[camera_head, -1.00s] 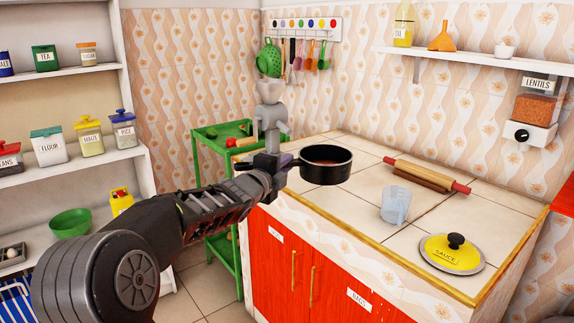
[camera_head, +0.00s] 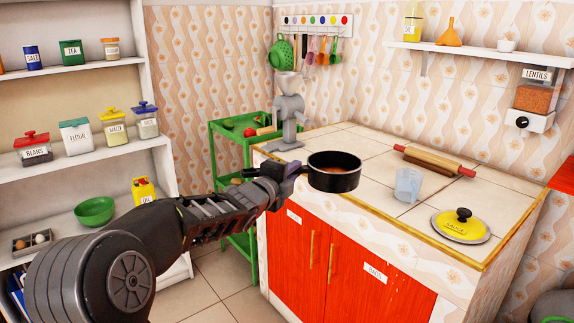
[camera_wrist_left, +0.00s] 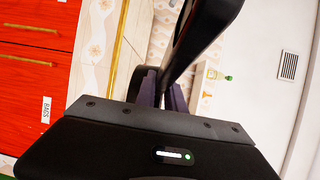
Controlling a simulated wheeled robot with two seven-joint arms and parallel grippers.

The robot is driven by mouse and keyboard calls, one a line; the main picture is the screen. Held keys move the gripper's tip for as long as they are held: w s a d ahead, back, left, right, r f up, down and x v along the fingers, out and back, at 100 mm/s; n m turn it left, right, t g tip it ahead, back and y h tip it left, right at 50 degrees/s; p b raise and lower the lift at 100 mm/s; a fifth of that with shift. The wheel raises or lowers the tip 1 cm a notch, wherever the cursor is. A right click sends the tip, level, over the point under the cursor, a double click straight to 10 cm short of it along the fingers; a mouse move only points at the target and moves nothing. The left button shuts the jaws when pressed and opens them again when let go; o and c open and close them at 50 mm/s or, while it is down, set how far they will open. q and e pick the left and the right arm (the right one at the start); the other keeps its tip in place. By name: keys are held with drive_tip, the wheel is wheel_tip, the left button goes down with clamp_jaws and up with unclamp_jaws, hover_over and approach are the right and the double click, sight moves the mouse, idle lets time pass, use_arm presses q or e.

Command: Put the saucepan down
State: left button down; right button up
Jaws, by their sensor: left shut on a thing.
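The black saucepan (camera_head: 334,181), with something reddish-brown inside, is upright at the counter's left front edge. My left gripper (camera_head: 288,170) is shut on its handle, coming from the left. In the left wrist view the dark handle (camera_wrist_left: 186,48) stands between the purple fingers of the gripper (camera_wrist_left: 160,88). Whether the pan's base touches the tiled counter (camera_head: 367,203) or hangs just above it, I cannot tell. My right gripper is not in view.
A grey grinder (camera_head: 288,110) stands behind the pan. A measuring jug (camera_head: 408,185), a rolling pin (camera_head: 434,162) and a yellow lid (camera_head: 461,226) lie to the right. Bare tiles lie between them. A green trolley (camera_head: 231,158) stands at the counter's left.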

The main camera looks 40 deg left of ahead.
use_arm(q)
drive_tip(key=s+d+f+m+h, duration=0.1)
drive_tip(key=d+f, duration=0.3)
drive_tip(key=d, duration=0.4)
drive_tip(key=s+d+f+m+h, duration=0.2)
drive_tip(key=s+d+f+h, duration=0.1)
drive_tip(key=d, duration=0.6)
drive_tip(key=s+d+f+m+h, duration=0.1)
drive_tip(key=d+f+h, duration=0.2)
drive_tip(key=d+f, duration=0.4)
drive_tip(key=shift+s+d+m, duration=0.4)
drive_tip(key=shift+d, duration=0.75)
drive_tip(key=shift+d+f, duration=0.1)
drive_tip(key=shift+d, duration=0.05)
